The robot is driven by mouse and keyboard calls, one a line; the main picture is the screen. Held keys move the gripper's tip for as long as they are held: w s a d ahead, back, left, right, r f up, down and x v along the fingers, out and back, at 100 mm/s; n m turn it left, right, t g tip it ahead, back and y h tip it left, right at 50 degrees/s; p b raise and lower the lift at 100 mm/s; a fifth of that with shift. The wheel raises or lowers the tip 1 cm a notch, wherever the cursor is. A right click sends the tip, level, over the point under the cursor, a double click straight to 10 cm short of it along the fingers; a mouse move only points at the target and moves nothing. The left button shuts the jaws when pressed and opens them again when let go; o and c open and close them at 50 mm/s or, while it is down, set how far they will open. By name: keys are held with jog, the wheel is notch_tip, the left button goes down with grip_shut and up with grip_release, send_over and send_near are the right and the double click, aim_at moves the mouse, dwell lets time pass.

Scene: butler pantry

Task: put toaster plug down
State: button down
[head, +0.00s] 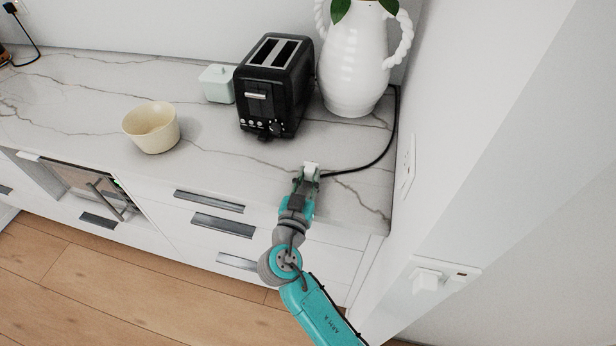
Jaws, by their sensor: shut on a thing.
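My gripper (307,176) is at the front part of the marble counter, in front of the black toaster and a little to its right. It is shut on a small white toaster plug (311,167). A black cord (372,163) runs from beside the plug to the right and curves back behind the white vase. The black two-slot toaster (273,85) stands upright at the back of the counter. Whether the plug touches the counter top cannot be told from this view.
A cream bowl (151,128) stands left on the marble counter (215,152). A pale green lidded box (217,84) sits beside the toaster, and a white vase (356,62) stands to its right. A wall with an outlet (408,167) bounds the right side. Counter between bowl and gripper is clear.

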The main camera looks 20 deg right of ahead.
jog(key=c, duration=0.9)
grip_release()
jog(key=shift+f, duration=0.45)
jog(key=shift+c, duration=0.2)
jog(key=shift+s+f, duration=0.1)
jog(key=shift+r, duration=0.35)
jog(key=shift+s+a+r, duration=0.15)
jog(key=shift+a+r, duration=0.05)
jog(key=v, duration=1.1)
jog(key=shift+s+r, duration=0.2)
jog(key=shift+r, duration=0.2)
